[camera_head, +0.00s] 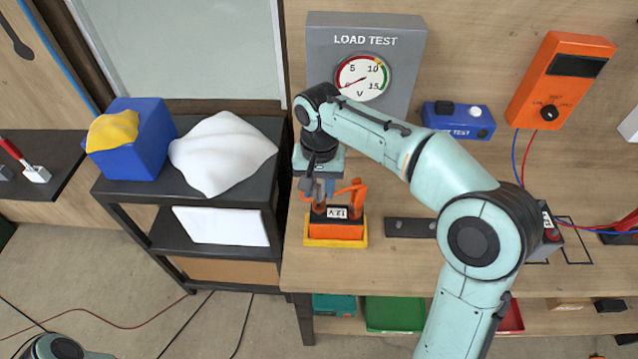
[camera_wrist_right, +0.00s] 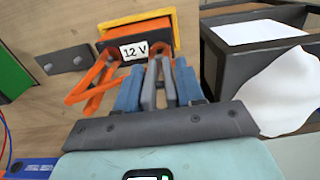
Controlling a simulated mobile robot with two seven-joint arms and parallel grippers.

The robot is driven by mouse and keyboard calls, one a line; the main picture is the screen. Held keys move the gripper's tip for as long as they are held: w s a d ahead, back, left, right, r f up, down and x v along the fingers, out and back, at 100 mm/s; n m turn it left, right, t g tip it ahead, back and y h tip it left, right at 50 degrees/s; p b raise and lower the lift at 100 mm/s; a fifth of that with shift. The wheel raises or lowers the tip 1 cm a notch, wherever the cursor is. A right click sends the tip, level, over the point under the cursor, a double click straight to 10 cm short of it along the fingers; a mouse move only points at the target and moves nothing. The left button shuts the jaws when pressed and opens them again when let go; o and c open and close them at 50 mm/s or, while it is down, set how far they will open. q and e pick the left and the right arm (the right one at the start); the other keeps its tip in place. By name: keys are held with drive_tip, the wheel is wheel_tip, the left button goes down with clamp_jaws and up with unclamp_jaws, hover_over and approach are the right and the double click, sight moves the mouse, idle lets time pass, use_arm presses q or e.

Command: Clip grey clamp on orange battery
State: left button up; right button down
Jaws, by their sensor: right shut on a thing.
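The orange battery (camera_head: 336,231) with a 12 V label sits in a yellow tray (camera_head: 336,243) on the bench, and also shows in the right wrist view (camera_wrist_right: 138,47). My right gripper (camera_head: 317,190) is at its top left, with blue fingers shut on the grey clamp (camera_wrist_right: 152,88). The grey clamp's tips are at the battery's terminal beside the label; I cannot tell whether they grip it. An orange clamp (camera_head: 354,191) stands at the other terminal, at the left in the wrist view (camera_wrist_right: 93,86). My left gripper is out of view.
A grey load test meter (camera_head: 400,40) stands behind. A blue tester box (camera_head: 457,119) and an orange tester (camera_head: 559,80) are right of it. A black shelf (camera_head: 118,193) with a blue box (camera_head: 137,160) and white cloth (camera_head: 217,150) stands left. A flat dark bar (camera_head: 404,228) lies right of the battery.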

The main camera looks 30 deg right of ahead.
use_arm(q)
drive_tip(key=shift+s+f+b, duration=0.35)
drive_tip(key=shift+f+b, duration=0.05)
drive_tip(key=shift+f, duration=0.1)
use_arm(e)
drive_tip(key=shift+f, duration=0.9)
drive_tip(key=c, duration=0.6)
unclamp_jaws()
drive_tip(key=shift+r, duration=0.15)
wheel_tip(320, 180, up, 13)
drive_tip(key=p, duration=0.3)
drive_tip(key=shift+r, duration=0.15)
use_arm(q)
drive_tip(key=w+r, duration=0.3)
drive_tip(key=r, duration=0.1)
drive_tip(key=shift+w+r, duration=0.1)
drive_tip(key=shift+w, duration=0.25)
drive_tip(key=shift+s, duration=0.1)
